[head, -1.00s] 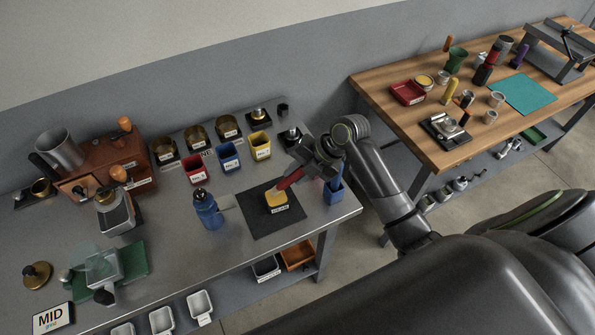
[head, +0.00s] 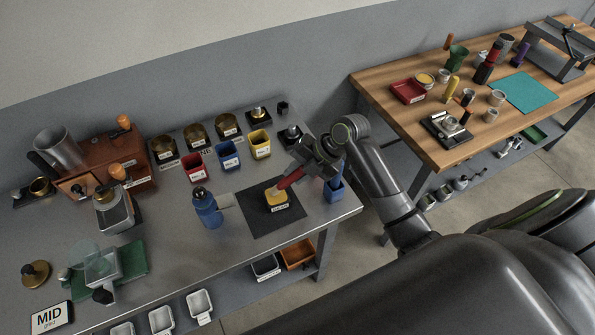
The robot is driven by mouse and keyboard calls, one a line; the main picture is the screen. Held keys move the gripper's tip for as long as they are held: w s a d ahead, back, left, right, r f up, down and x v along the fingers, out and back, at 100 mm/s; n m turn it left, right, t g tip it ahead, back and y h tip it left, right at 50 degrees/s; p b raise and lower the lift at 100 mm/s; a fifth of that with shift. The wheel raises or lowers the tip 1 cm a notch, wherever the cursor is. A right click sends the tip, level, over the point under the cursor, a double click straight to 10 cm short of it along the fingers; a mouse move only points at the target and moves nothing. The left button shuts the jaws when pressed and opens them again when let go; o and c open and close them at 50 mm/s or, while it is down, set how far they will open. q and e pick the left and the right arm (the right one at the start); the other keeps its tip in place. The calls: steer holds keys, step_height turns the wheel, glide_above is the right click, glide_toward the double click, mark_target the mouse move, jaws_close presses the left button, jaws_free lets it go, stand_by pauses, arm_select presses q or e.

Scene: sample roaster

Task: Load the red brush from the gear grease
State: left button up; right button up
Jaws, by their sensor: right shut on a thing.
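The red brush (head: 290,178) is held by my right gripper (head: 308,165), which is shut on its handle. The brush tilts down and left, with its tip at the small yellow-topped grease container (head: 277,201). That container has a label on its front and stands on a dark mat (head: 255,222). Whether the tip touches the grease is too small to tell. My left gripper is not in view.
A blue bottle (head: 207,209) stands left of the mat. A blue holder (head: 334,190) is at the table's right edge, by my gripper. Red, blue and yellow bins (head: 260,145) stand behind. A wooden bench (head: 400,125) is at right.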

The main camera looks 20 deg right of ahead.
steer(key=shift+f+b, duration=0.35)
steer(key=shift+f, duration=0.05)
stand_by(1.2)
steer(key=shift+r+p, duration=2.75)
steer(key=shift+r, duration=0.9)
steer(key=shift+f, duration=0.1)
